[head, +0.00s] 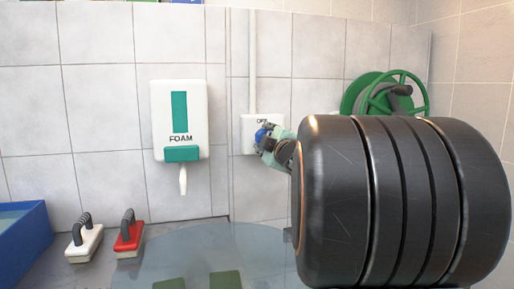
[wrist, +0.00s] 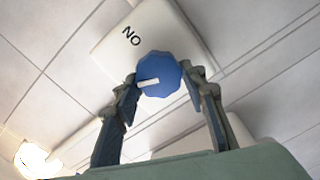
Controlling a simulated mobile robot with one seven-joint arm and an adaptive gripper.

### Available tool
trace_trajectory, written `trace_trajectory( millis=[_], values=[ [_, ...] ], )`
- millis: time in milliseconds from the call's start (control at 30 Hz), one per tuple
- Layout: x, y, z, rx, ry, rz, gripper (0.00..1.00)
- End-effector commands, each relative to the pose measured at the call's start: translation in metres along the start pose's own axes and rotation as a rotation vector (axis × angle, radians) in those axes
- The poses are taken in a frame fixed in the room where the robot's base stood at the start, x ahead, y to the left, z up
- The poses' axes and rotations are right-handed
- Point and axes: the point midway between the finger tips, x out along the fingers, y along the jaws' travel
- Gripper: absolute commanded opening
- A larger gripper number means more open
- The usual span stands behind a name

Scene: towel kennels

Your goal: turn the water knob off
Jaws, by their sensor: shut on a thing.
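The water knob is blue and faceted, with a white pointer mark. In the wrist view the knob (wrist: 165,68) sits between my two fingertips, on a white plate (wrist: 172,22). Letters reading "NO", probably an upside-down ON, show on the plate up and left of the knob. The white pointer mark points left and slightly down in that view. My gripper (wrist: 160,80) is shut on the knob, one finger on each side. In the head view the plate (head: 248,135) on the wall is marked OFF at its top; my gripper (head: 268,142) and arm hide part of it.
A foam dispenser (head: 180,121) hangs left of the plate. A green hose reel (head: 370,95) is on the wall at right, partly behind my arm. Below are a white brush (head: 85,243), a red brush (head: 129,238) and a blue tub (head: 24,239).

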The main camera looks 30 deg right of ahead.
Motion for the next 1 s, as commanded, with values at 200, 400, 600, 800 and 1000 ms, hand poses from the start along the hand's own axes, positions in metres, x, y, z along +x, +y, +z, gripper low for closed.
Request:
trace_trajectory(
  millis=[200,400,600,800,1000],
  values=[
    [-0.0001,-0.0043,0.0013,-0.183,0.000,0.000,0.14],
    [-0.0002,-0.0036,0.0011,-0.311,0.000,0.000,0.14],
    [-0.0001,-0.0035,0.0011,-0.391,-0.001,-0.001,0.14],
    [-0.0001,-0.0026,0.0011,-0.425,-0.001,-0.001,0.14],
    [-0.0001,-0.0023,0.0010,-0.433,-0.001,-0.001,0.14]
  ],
)
